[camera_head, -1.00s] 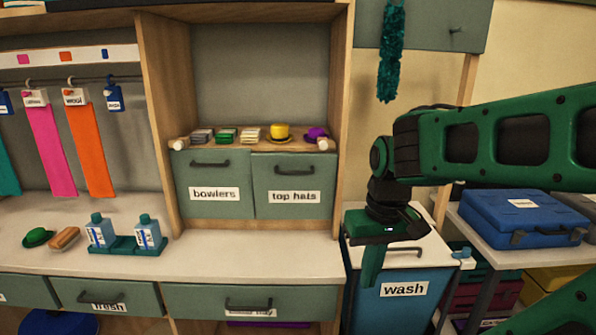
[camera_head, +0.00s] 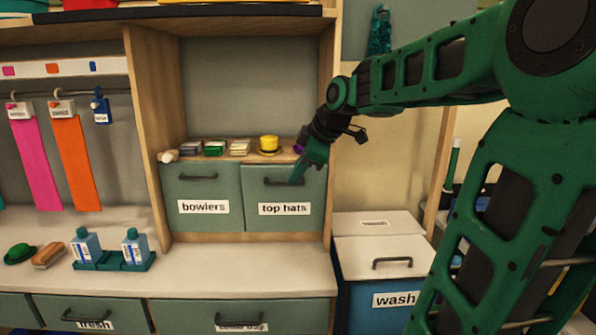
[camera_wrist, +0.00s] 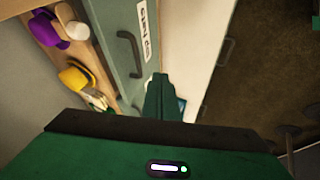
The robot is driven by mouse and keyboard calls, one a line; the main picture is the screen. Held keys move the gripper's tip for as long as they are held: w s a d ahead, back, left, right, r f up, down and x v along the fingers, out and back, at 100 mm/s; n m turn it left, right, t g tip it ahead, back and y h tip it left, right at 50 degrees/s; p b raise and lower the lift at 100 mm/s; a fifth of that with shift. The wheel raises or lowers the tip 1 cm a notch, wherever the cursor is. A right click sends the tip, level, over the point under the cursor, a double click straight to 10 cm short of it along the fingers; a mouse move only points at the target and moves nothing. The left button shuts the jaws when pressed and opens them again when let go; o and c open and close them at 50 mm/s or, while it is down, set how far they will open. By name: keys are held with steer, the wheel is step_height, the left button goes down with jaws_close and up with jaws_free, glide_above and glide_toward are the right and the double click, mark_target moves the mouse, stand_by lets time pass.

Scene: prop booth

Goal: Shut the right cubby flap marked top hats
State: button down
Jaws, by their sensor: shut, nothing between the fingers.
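The right cubby flap marked "top hats" (camera_head: 255,190) is a grey-green panel with a dark bar handle (camera_head: 284,183) and a white label (camera_head: 284,209). It stands upright and looks about level with the "bowlers" flap (camera_head: 203,188) on its left; I cannot tell whether a small gap is left. My gripper (camera_head: 297,180) is shut and empty, its tips in front of the flap at the right part of the handle. In the wrist view the shut fingers (camera_wrist: 158,82) are beside one end of the handle (camera_wrist: 130,54); contact is unclear.
A yellow hat (camera_head: 268,144), a purple hat and small stacks sit on the wooden shelf just above the flaps. A blue "wash" bin (camera_head: 372,272) stands at the lower right. The counter (camera_head: 250,270) below the flaps is clear.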

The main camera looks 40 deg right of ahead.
steer(key=w+d+f, duration=0.2)
steer(key=w+f, duration=0.3)
steer(key=w, duration=0.1)
steer(key=shift+w, duration=0.4)
